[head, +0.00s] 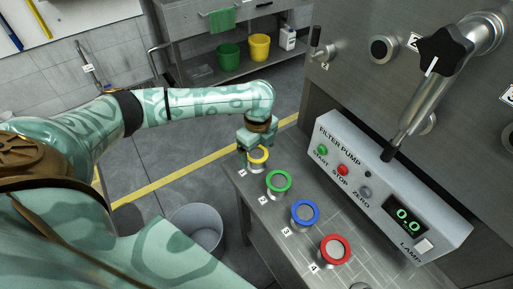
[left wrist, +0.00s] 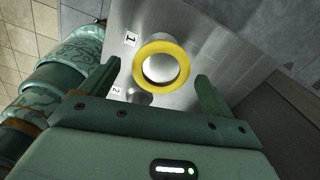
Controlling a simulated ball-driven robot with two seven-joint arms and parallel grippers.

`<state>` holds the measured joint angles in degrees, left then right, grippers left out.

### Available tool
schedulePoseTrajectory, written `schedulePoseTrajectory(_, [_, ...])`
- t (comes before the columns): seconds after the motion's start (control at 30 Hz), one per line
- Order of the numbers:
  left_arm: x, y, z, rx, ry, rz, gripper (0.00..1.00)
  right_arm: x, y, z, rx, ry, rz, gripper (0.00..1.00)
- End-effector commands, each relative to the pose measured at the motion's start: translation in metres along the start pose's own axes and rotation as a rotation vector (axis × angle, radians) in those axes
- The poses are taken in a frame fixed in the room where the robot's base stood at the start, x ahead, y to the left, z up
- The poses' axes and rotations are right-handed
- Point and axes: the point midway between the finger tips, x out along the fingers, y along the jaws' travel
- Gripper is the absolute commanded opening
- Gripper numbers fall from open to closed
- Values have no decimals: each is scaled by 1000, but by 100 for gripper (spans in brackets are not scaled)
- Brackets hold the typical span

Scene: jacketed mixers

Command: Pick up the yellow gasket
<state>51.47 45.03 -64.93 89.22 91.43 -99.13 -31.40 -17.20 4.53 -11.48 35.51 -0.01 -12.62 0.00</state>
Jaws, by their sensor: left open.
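The yellow gasket (head: 264,159) is a ring on a round metal post beside label 1, at the far end of the steel bench. In the left wrist view the whole yellow ring (left wrist: 141,66) shows around the pale post top. My left gripper (head: 256,150) is over it, partly covering it in the head view. In the left wrist view the fingers of my left gripper (left wrist: 158,72) are apart, one on each side of the ring, with gaps between. It holds nothing. My right gripper is not in view.
Green (head: 279,181), blue (head: 305,212) and red (head: 335,249) gaskets sit in a row by labels 2, 3 and 4. A grey bin (head: 196,222) is on the floor.

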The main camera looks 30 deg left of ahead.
Motion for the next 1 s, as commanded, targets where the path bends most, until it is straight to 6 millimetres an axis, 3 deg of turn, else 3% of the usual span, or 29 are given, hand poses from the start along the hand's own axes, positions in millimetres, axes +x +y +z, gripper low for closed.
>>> schedulePoseTrajectory(0.07, [0,0,0,0,0,0,82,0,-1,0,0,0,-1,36])
schedulePoseTrajectory(0.2, [0,0,0,0,0,0,43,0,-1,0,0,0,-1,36])
schedulePoseTrajectory(0.23, [0,0,0,0,0,0,40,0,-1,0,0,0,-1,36])
schedulePoseTrajectory(0.7, [-3,-1,0,1,0,-1,40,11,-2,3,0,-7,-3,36])
schedulePoseTrajectory(0.87, [-48,-1,0,-1,0,-6,40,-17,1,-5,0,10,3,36])
schedulePoseTrajectory(1.0, [-85,17,-27,5,1,-7,40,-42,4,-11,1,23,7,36])
